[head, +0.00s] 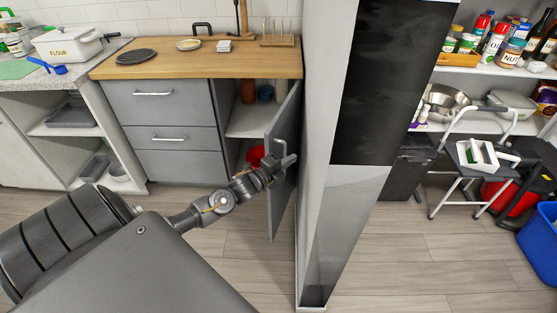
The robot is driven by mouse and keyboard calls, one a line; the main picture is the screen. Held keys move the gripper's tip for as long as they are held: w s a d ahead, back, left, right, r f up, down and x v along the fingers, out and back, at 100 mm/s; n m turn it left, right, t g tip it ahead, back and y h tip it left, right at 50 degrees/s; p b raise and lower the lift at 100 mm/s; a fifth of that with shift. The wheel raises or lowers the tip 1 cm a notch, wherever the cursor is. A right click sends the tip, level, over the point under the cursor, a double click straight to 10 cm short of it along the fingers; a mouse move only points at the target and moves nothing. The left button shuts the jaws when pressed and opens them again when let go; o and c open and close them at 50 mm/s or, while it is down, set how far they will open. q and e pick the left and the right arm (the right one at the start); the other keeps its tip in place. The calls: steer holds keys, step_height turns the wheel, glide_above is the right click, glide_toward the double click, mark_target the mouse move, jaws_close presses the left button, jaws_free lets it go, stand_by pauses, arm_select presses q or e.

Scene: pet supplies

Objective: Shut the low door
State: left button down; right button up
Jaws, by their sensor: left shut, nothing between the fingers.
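The low cabinet door (284,205) is grey and stands open, swung out toward me from the right side of its cabinet. Its handle (280,149) is partly in view near the gripper. My left gripper (288,161) is shut and empty, at the door's inner side and overlapping it in the picture. I cannot tell whether it touches the door. The open cabinet (250,119) shows a shelf with jars and a red item (255,156) below. My right gripper is not in view.
A tall pillar (325,210) stands just right of the door. Grey drawers (160,104) are to the left under a wooden counter (200,65). A step stool (470,165) and a blue bin (540,240) are at the right. Floor in front is clear.

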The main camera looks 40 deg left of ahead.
mark_target(284, 153)
arm_select(q)
steer(key=w+a, duration=0.2)
steer(key=a, duration=0.1)
steer(key=shift+a+p, duration=0.15)
steer(key=shift+p, duration=0.25)
steer(key=shift+w, duration=0.1)
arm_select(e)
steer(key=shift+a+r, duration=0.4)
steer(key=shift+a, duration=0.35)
arm_select(q)
steer(key=shift+a, duration=0.2)
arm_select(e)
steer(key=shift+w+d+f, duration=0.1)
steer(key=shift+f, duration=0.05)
